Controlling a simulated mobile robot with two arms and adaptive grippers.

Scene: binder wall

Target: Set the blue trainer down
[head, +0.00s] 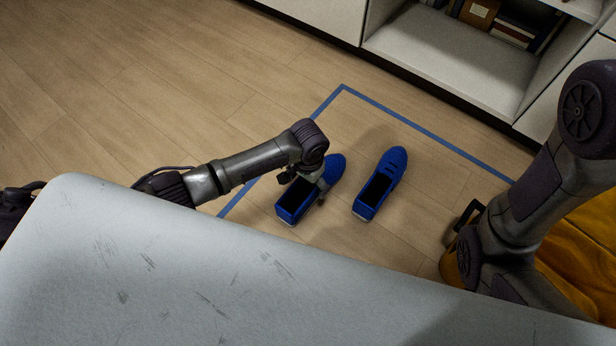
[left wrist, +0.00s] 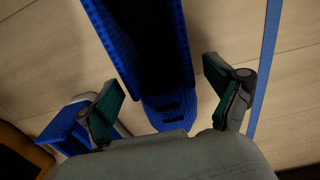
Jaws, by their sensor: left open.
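Two blue trainers stand side by side on the wooden floor, toes pointing away from me. My left gripper (head: 304,188) is over the left trainer (head: 291,207) and hides its middle. The right trainer (head: 394,168) stands a little apart from it. In the left wrist view the fingers of my left gripper (left wrist: 161,78) are spread, one on each side of the near trainer (left wrist: 170,104), with a visible gap at each side. Part of the other trainer (left wrist: 62,128) shows beyond one finger. My right gripper is not visible; only my right arm shows.
Blue tape (head: 425,132) marks an area on the floor around the trainers. A white shelf unit (head: 450,65) with books stands behind. A grey scuffed surface (head: 190,265) fills the foreground. An orange item (head: 575,245) lies at the right, behind my right arm. Open floor spreads at the left.

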